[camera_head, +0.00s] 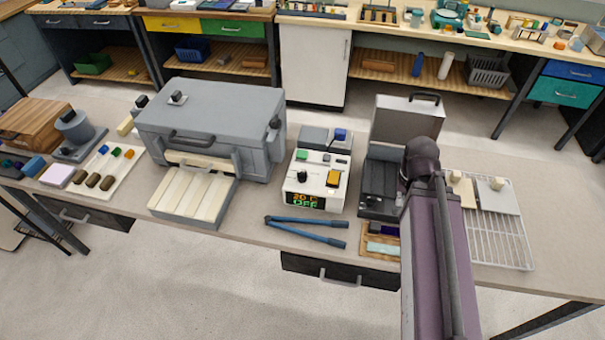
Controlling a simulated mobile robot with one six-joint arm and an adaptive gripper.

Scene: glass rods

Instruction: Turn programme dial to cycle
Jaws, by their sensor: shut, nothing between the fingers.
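A white control box (310,208) stands on the bench near the middle of the head view. A round black dial (303,176) sits on its sloping top face, left of an orange switch (333,177). A small green button (302,155) is above the dial. The display (305,200) on the front reads about "20 C" over "OFF". The dial's pointer direction is too small to read. My arm rises from the lower right, right of the control box and apart from it. My gripper is hidden behind the arm.
A large grey furnace-like box (210,115) stands left of the control box. Blue-handled tongs (305,231) lie in front. A black device (380,180) and an open metal case (405,120) stand to the right. A wire rack (500,240) is at far right.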

